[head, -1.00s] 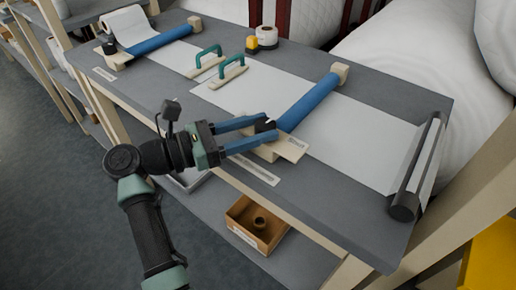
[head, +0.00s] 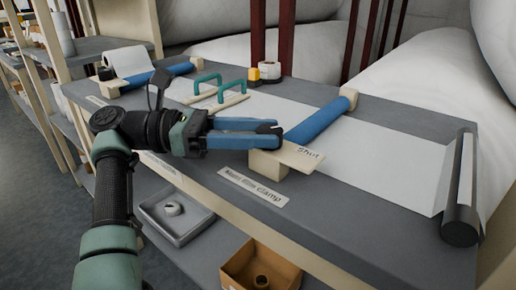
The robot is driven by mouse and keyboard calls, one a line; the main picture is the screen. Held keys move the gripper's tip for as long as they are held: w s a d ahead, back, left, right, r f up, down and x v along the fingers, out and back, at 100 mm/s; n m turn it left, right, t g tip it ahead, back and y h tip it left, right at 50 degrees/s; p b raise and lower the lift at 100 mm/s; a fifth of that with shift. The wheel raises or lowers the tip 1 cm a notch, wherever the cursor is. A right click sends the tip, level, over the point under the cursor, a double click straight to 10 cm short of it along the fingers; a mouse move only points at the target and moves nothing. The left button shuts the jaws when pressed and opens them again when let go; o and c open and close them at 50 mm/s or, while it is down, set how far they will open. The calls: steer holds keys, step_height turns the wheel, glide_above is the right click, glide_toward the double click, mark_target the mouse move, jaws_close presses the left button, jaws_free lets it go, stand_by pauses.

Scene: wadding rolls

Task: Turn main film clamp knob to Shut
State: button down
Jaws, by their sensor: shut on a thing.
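The main film clamp is a blue bar (head: 318,121) lying across the white film (head: 382,140), with pale wooden blocks at its ends. A dark knob (head: 267,128) sits at its near end, mostly hidden by my fingers. A pale plate marked "Shut" (head: 308,154) juts out beside the near block (head: 266,165). A label reading "Main Film Clamp" (head: 252,187) is on the table's front edge. My gripper (head: 277,134) reaches in from the left, with its blue fingers shut on the knob. The knob's exact pointing direction cannot be told.
Another blue bar (head: 160,75) lies at the far left. A dark roller (head: 461,190) is at the right end. A grey tray (head: 176,222) and cardboard box (head: 260,270) are below.

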steer(key=shift+m+g+b, duration=0.3)
steer(key=shift+g+b, duration=0.2)
steer(key=shift+b, duration=0.05)
steer(key=shift+c, duration=1.7)
jaws_free()
steer(key=shift+d, duration=0.1)
steer(key=shift+w+a, duration=0.1)
steer(key=shift+a, duration=0.1)
